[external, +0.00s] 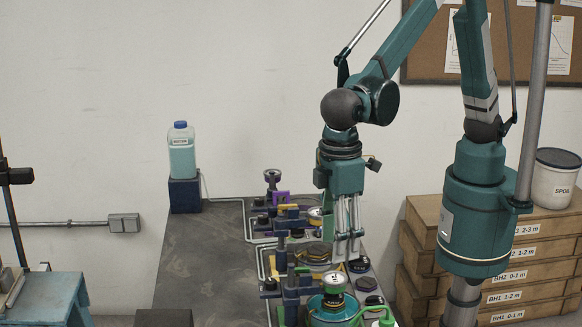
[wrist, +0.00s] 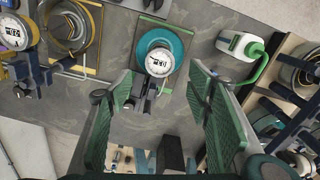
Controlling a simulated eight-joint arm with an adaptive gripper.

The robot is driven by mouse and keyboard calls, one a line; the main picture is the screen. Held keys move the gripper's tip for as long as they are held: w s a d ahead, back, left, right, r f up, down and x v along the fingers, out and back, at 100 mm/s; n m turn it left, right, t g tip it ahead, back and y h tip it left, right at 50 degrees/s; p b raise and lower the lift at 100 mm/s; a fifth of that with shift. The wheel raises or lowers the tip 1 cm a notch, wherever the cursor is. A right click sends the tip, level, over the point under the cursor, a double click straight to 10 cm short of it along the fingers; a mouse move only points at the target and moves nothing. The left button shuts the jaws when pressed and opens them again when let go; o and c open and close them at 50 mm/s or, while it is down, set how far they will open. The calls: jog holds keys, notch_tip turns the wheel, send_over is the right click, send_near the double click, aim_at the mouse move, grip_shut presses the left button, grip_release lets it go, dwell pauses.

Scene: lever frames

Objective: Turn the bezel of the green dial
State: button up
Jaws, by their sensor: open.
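The green dial is a teal round body with a white gauge face, and it shows in the wrist view (wrist: 177,46) at top centre. In the external view the green dial (external: 316,309) stands at the near end of the bench, with its gauge on top. My gripper (external: 347,248) points down above the bench, behind and above the dial in the picture. In the wrist view my gripper (wrist: 160,76) is open, with its green pads wide apart. The dial lies between and beyond the fingertips, and nothing is held. I cannot tell the exact gap.
A yellow-ringed dial (wrist: 72,25) with its own gauge is left of the green one. A white bottle with a green handle (wrist: 240,45) stands to its right.

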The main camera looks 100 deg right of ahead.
aim_at(335, 277)
jog(key=shift+f, duration=3.9)
jog(key=c, duration=0.9)
